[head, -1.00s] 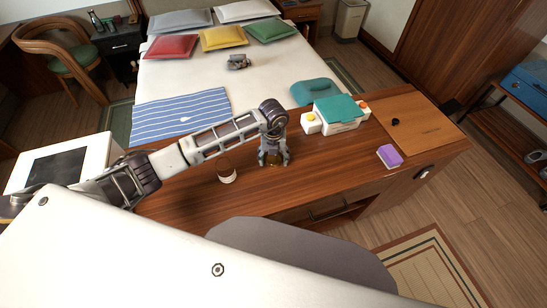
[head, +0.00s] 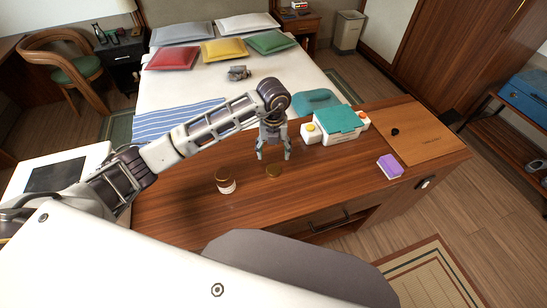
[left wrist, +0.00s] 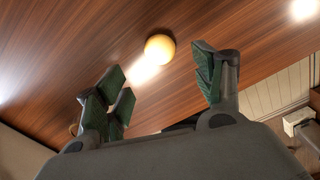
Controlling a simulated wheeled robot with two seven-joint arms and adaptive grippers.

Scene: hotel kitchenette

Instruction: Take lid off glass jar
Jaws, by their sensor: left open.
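The glass jar (head: 226,186), with a pale label, stands upright on the wooden desk. My right gripper is not in view.
A white box with a teal lid (head: 338,120) and a purple-topped block (head: 390,166) stand to the right on the desk. A brown board (head: 425,135) lies at the far right. The desk (head: 330,180) between lid and purple block is clear.

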